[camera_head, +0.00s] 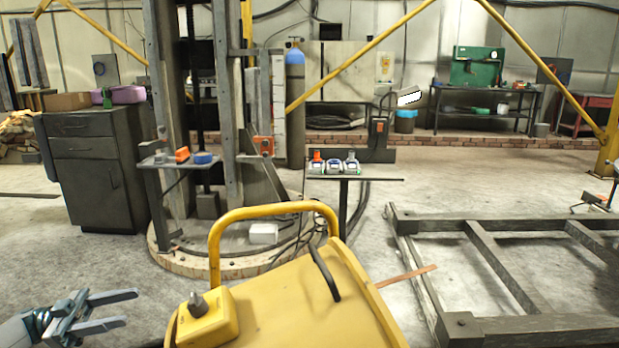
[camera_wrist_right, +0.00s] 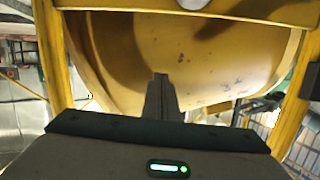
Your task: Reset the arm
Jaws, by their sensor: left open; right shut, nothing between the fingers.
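My left gripper (camera_head: 108,310) shows at the lower left of the head view. Its two fingers are spread apart with nothing between them, above the concrete floor and left of the yellow machine (camera_head: 290,290). My right gripper (camera_wrist_right: 160,82) shows in the right wrist view with its fingers together and empty. It points at a curved, scuffed yellow surface (camera_wrist_right: 215,50) with yellow bars on both sides. I cannot tell whether the fingertips touch that surface. The right arm is not seen in the head view.
The yellow machine has a raised yellow handle (camera_head: 272,210) and a small yellow box with a knob (camera_head: 207,318). A grey metal frame (camera_head: 480,240) lies on the floor at right. A column with a round base (camera_head: 165,262), a dark cabinet (camera_head: 95,175) and a small stand (camera_head: 345,178) stand beyond.

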